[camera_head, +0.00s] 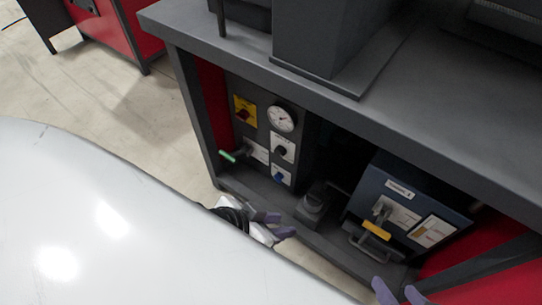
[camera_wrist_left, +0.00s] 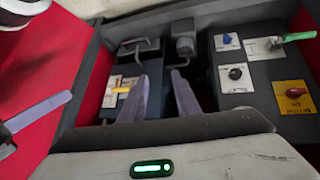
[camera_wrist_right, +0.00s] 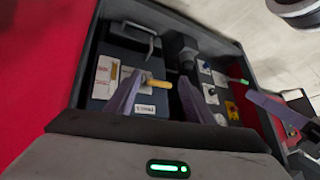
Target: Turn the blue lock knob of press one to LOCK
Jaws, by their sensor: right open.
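The blue lock knob (camera_head: 281,177) sits on a white plate low on the dark control panel under the bench. It also shows in the left wrist view (camera_wrist_left: 227,40), with nothing touching it; its pointer and lettering are too small to read. My left gripper (camera_head: 278,225) is open and empty, below the knob in the head view and apart from it. My right gripper (camera_head: 400,293) is open and empty at the bottom edge, right of the knob and below the blue box. In the right wrist view its fingers (camera_wrist_right: 158,98) stand apart before the opening.
The panel also carries a black knob (camera_head: 282,149), a gauge (camera_head: 281,118), a red knob (camera_head: 244,113) on yellow and a green-tipped lever (camera_head: 229,156). A blue box (camera_head: 375,185) with a yellow handle (camera_head: 376,230) stands right. The benchtop (camera_head: 235,55) overhangs; a lower rail (camera_head: 258,196) crosses the front.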

